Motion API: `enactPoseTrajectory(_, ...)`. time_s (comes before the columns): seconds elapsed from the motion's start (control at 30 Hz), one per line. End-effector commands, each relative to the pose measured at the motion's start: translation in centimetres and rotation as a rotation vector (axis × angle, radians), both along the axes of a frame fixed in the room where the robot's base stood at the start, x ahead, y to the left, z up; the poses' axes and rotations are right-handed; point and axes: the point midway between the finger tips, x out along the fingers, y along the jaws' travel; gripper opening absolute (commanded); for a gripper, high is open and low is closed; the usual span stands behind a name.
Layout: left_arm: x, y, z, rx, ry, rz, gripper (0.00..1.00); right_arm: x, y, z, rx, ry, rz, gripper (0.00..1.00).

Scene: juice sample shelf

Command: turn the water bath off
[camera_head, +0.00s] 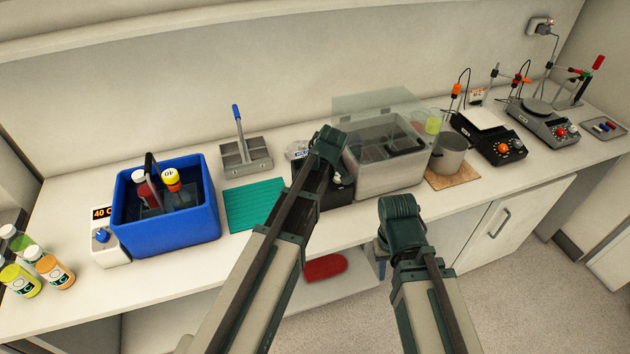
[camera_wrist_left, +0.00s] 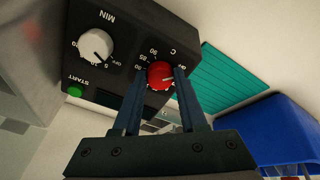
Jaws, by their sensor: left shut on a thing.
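A black control box (camera_wrist_left: 115,50) carries a red knob (camera_wrist_left: 159,75) on a dial marked C, a white knob (camera_wrist_left: 96,45) marked MIN and a green START button (camera_wrist_left: 75,91). My left gripper (camera_wrist_left: 158,88) is shut on the red knob. The knob's pale mark is partly visible, but its exact setting is unclear. In the head view the box (camera_head: 341,190) is beside a steel tank with a clear raised lid (camera_head: 387,178), and my left arm hides the left fingers. My right gripper (camera_head: 381,264) hangs in front of the bench, away from the box; its fingers are mostly hidden.
A blue tub (camera_head: 180,234) with bottles stands left, beside a unit reading 40 C (camera_head: 108,240) with a blue knob. A teal mat (camera_head: 250,203) lies between tub and box. A beaker (camera_head: 450,155) and black stirrers (camera_head: 490,138) stand to the right.

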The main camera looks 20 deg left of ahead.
Motion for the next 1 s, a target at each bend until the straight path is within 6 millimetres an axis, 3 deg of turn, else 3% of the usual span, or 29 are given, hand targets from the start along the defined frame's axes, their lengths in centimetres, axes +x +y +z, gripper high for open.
enactPoseTrajectory(0.27,0.0,0.0,0.0,0.0,-0.002,0.001,0.0,0.0,0.0,0.0,0.0,0.0,0.0,0.29)
enactPoseTrajectory(0.3,0.0,0.0,0.0,0.0,-0.002,0.001,0.45,0.0,0.0,0.0,0.0,0.0,0.0,0.29)
enactPoseTrajectory(0.47,0.0,0.0,0.0,0.0,0.0,0.0,0.72,0.0,0.0,0.0,0.0,0.0,0.0,0.29)
enactPoseTrajectory(0.77,0.0,0.0,0.1,0.0,0.0,0.0,0.72,0.0,0.0,0.1,0.0,0.0,0.0,0.29)
enactPoseTrajectory(1.0,-0.3,-0.3,1.2,0.0,0.0,-0.001,0.72,0.0,0.0,1.2,0.0,0.0,0.0,0.29)
